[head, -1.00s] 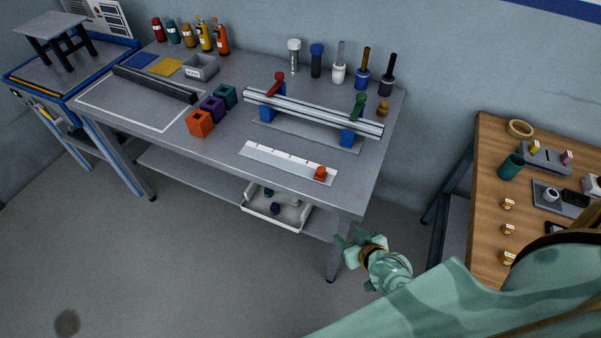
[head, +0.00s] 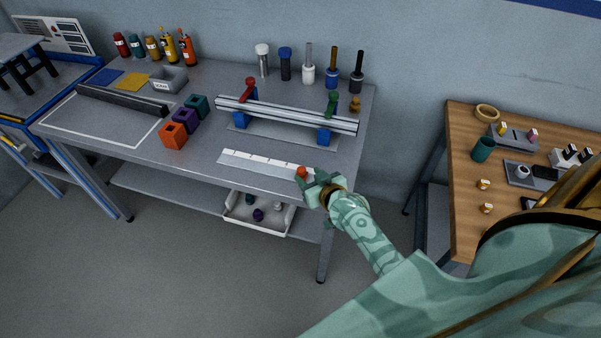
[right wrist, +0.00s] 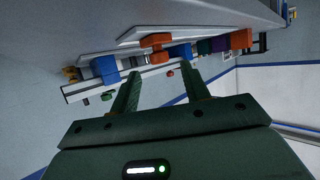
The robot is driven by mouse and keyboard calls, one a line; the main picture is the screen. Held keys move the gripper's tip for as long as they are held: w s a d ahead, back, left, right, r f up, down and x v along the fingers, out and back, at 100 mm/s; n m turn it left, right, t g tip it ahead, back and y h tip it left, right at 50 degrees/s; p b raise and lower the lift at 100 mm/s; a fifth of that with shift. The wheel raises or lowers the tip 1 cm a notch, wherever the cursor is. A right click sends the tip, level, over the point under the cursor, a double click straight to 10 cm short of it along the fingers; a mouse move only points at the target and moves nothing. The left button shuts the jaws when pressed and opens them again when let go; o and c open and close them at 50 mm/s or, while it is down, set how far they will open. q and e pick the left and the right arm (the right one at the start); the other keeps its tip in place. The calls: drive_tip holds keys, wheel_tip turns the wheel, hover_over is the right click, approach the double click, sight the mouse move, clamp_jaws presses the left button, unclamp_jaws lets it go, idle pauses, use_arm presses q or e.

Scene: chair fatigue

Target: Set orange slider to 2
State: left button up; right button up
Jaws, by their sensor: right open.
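The orange slider (head: 301,171) sits at the right end of a white scale strip (head: 250,163) with tick marks, near the front edge of the grey workbench. It also shows in the right wrist view (right wrist: 154,41), ahead of my fingers and between their directions. My right gripper (head: 313,181) is open and is at the slider's right side, partly overlapping it in the head view. In the right wrist view my two fingers (right wrist: 163,78) stand apart with nothing between them. I cannot tell whether a finger touches the slider. My left gripper is not in view.
A silver rail on blue supports (head: 287,114), with red and green levers, stands behind the strip. Orange, purple and teal blocks (head: 173,135) are to the left. A white tray (head: 257,213) is below the bench. A wooden table (head: 465,200) is on the right.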

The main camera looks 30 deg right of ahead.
sight(303, 170)
drive_tip(key=b+x, duration=0.1)
drive_tip(key=x, duration=0.3)
drive_tip(key=shift+w+f+b, duration=0.3)
drive_tip(key=shift+f, duration=0.05)
drive_tip(key=shift+w, duration=0.5)
drive_tip(key=shift+d, duration=0.1)
